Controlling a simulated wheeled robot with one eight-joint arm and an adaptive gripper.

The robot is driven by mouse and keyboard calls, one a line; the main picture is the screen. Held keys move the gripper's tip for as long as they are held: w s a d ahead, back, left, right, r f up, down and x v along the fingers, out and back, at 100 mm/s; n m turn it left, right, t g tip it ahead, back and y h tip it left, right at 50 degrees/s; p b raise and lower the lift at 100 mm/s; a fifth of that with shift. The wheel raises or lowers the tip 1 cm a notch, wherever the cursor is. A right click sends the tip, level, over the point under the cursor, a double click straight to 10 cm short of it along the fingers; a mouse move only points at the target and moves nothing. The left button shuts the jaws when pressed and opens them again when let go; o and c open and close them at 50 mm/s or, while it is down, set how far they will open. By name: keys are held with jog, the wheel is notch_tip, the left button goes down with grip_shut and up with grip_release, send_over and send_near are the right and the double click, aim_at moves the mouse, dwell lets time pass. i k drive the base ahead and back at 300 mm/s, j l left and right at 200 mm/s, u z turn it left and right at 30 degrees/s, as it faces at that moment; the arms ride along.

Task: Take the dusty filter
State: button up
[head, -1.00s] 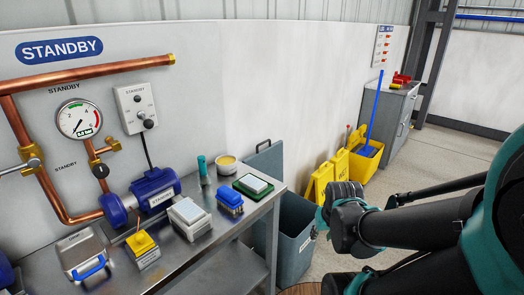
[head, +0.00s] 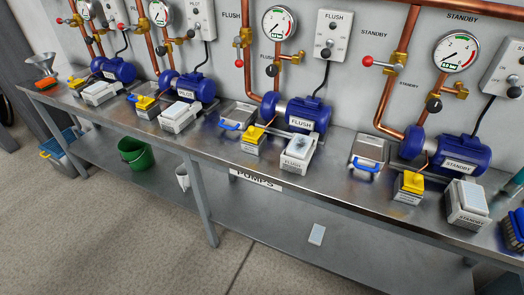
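Several pale filter boxes sit on the steel bench (head: 340,190), one by each blue pump. The box labelled FLUSH (head: 297,160) holds a filter (head: 299,145) with a mottled grey-blue patch on top, which looks dusty. The filter in the STANDBY box (head: 468,196) looks plain and pale. The farther boxes, by the PILOT pump (head: 179,116) and at the far left (head: 101,92), also look pale, but are too small to judge for dust. My gripper is not in view.
Yellow-topped blocks (head: 252,137) and grey blue-handled cases (head: 369,150) stand beside the boxes. A funnel (head: 41,64) is at the far left. A green bucket (head: 136,153) and a pale flat piece (head: 317,234) are below the bench top. Open floor lies in front.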

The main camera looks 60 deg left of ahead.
aim_at(299, 145)
jog(key=u, duration=1.85)
